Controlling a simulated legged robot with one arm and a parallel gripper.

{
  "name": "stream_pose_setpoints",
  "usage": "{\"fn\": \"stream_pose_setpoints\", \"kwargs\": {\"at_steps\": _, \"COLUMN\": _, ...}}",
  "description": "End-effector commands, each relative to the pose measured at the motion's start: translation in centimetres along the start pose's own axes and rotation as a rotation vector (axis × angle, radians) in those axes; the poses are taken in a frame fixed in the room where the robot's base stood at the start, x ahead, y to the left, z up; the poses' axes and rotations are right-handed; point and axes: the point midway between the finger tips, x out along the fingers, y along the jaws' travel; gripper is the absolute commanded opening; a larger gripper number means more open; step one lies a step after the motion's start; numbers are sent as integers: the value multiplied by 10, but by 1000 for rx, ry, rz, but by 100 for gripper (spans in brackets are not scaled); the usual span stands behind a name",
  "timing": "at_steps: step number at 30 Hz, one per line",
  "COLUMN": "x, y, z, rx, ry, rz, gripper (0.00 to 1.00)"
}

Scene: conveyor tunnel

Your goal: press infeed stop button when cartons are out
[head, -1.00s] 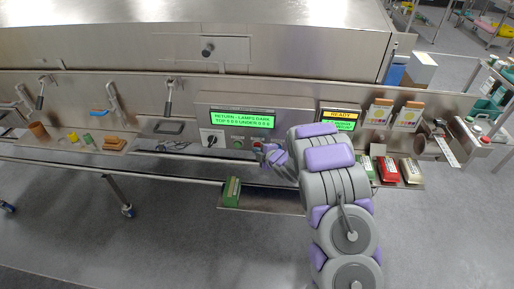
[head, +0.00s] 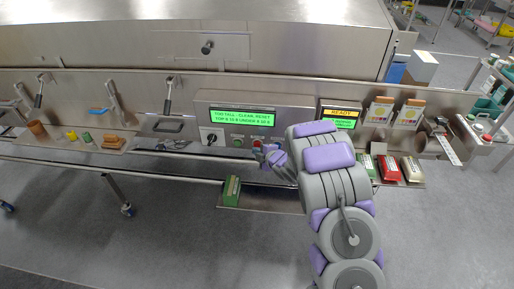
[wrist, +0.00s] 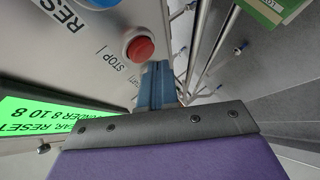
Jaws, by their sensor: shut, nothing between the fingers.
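A red button (wrist: 140,48) marked STOP sits on the steel panel in the wrist view. My gripper (wrist: 157,85) is shut and empty, its blue-grey fingertips just below and right of the button in that picture, seemingly apart from it. In the head view my gripper (head: 266,155) is at the panel's lower edge, by the red button (head: 256,143). A green display (head: 242,118) above reads "TOO TALL - CLEAR, RESET". A green carton (head: 231,190) stands on the low ledge below the panel.
A blue RESET button (wrist: 98,3) is close to the stop button. A black rotary switch (head: 211,138) is farther left. A second display (head: 340,118) headed READY is to the right. Red (head: 388,168) and white (head: 411,168) boxes stand on the right tray.

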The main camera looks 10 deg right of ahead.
Motion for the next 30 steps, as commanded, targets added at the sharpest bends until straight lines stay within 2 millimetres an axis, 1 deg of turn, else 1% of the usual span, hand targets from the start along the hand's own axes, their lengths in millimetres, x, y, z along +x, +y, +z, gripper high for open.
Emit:
{"fn": "stream_pose_setpoints", "kwargs": {"at_steps": 16, "x": -6, "y": -5, "z": -5, "rx": -2, "ry": 0, "rz": 0, "gripper": 0}}
{"fn": "stream_pose_setpoints", "kwargs": {"at_steps": 30, "x": -34, "y": -26, "z": -25, "rx": -2, "ry": 0, "rz": -1, "gripper": 0}}
